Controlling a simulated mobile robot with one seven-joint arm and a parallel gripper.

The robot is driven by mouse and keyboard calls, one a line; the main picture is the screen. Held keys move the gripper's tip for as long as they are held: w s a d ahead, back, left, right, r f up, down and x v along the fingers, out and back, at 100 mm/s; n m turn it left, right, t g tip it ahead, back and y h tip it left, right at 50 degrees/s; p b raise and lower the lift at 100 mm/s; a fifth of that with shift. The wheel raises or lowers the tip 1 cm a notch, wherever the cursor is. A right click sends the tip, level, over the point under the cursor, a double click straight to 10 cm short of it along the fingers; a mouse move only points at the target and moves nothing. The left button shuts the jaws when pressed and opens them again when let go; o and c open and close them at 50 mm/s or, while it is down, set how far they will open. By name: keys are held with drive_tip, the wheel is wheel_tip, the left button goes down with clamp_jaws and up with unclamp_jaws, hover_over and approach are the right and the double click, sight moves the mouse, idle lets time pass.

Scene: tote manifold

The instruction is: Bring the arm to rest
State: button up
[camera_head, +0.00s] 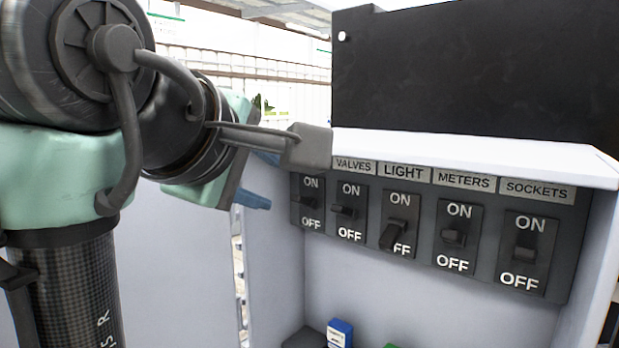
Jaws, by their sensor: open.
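My arm comes in from the left, with its wrist in front of the left side of a white cabinet. My gripper (257,181) has blue fingertips, spread apart with nothing seen between them. It is left of the switch panel (420,262); I cannot tell how far in front of it. The LIGHT switch (393,233) has its lever tilted down. The VALVES switch (345,212), METERS switch (452,237) and SOCKETS switch (525,251) have levers whose positions are hard to tell. Part of my wrist hides the leftmost switch's label.
The white cabinet's top ledge (480,157) juts out above the switches, with a black panel (470,75) behind it. A blue item (340,333) and a dark item (304,339) show at the bottom of the cabinet. The space before the right-hand switches looks clear.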

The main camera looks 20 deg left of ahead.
drive_tip(key=shift+f, duration=0.1)
idle(0.3)
drive_tip(key=w+d+f+m+t+h+b, duration=0.1)
drive_tip(key=w+d+f+m+t+b, duration=0.2)
drive_tip(key=d+f+m+t+b, duration=0.45)
drive_tip(key=s+d+m+t+b, duration=0.7)
drive_tip(key=s+d+m+b, duration=0.2)
drive_tip(key=s, duration=0.3)
drive_tip(key=shift+s+d, duration=0.2)
drive_tip(key=shift+d, duration=0.45)
drive_tip(key=shift+s+f, duration=0.1)
